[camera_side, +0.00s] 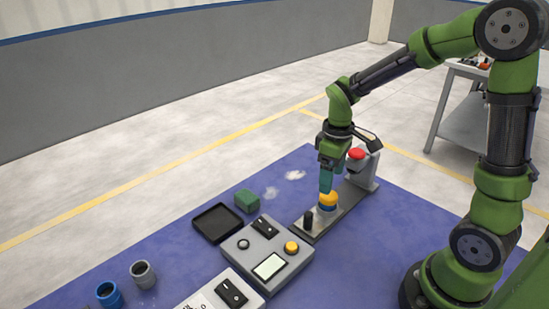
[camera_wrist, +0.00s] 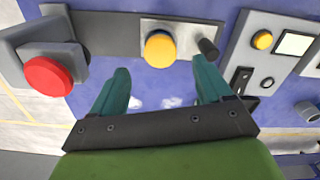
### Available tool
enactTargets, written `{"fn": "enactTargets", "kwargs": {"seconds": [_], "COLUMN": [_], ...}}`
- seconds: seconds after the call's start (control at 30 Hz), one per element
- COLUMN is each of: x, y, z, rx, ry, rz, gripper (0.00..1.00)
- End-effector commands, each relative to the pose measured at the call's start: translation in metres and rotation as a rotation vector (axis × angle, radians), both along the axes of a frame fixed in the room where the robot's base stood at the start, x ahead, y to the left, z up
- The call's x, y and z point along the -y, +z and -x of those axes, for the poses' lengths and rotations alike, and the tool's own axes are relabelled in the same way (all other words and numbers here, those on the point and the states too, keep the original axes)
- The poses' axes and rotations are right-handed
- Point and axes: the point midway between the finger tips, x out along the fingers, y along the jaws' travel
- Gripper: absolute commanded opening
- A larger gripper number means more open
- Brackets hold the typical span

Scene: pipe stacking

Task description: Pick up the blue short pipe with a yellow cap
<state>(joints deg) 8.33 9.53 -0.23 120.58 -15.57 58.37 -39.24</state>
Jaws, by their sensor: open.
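The blue short pipe with a yellow cap (camera_side: 328,203) stands upright on a metal plate of a grey fixture. In the wrist view its round yellow cap (camera_wrist: 159,49) is seen from above, and the blue body is mostly hidden. My gripper (camera_side: 326,189) points down close above the cap. In the wrist view my gripper (camera_wrist: 163,70) is open, with one teal finger to each side of the cap's line and the cap just beyond the tips. Nothing is held. I cannot tell whether a finger touches the cap.
A black knob (camera_side: 308,219) stands beside the pipe on the plate.

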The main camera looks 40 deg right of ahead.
Motion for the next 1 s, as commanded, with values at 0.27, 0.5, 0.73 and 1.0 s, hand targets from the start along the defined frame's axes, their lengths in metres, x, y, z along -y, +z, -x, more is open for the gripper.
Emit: {"fn": "enactTargets", "kwargs": {"seconds": [0.27, 0.5, 0.73, 1.0], "x": [0.000, 0.000, 0.000, 0.000], "y": [-0.028, -0.055, -0.056, -0.056], "z": [0.004, 0.004, 0.004, 0.004], "rx": [-0.004, -0.001, 0.001, 0.001], "ry": [-0.001, -0.001, -0.001, -0.001], "rz": [-0.001, -0.001, 0.000, 0.000], "gripper": [0.78, 0.78, 0.78, 0.40]}}
